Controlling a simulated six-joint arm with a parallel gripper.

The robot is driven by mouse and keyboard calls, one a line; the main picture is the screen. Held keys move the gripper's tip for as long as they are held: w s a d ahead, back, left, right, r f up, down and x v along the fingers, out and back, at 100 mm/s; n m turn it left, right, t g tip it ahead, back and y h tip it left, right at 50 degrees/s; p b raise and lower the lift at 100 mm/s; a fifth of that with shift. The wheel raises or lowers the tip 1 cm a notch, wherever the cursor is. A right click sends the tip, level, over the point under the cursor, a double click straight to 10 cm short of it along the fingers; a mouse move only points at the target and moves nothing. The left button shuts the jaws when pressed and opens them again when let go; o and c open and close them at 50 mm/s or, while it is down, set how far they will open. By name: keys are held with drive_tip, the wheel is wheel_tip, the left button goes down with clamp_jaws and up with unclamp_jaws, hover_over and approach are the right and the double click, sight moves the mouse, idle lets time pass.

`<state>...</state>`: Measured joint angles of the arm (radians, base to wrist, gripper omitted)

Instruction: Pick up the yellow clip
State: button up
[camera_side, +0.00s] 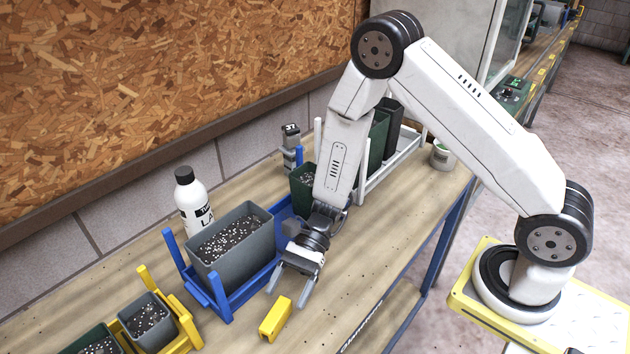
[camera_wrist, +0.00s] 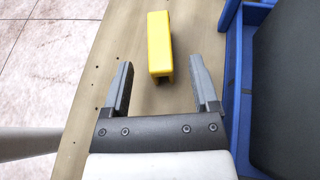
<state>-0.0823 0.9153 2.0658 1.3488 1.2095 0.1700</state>
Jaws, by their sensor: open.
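The yellow clip (camera_side: 276,319) lies on the wooden table near its front edge, in front of the blue rack. In the side view my gripper (camera_side: 290,291) is just above and behind the clip, pointing down towards the table. The fingers appear apart from the clip.
A blue rack (camera_side: 223,314) holding a grey pot of soil (camera_side: 215,265) stands close to the left of my gripper; it shows at the right in the wrist view (camera_wrist: 232,70). A yellow rack (camera_side: 184,344) and a white bottle (camera_side: 192,200) stand further left. The table front right is clear.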

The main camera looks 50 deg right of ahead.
sight(282, 303)
drive_tip(key=shift+x, duration=2.6)
clamp_jaws()
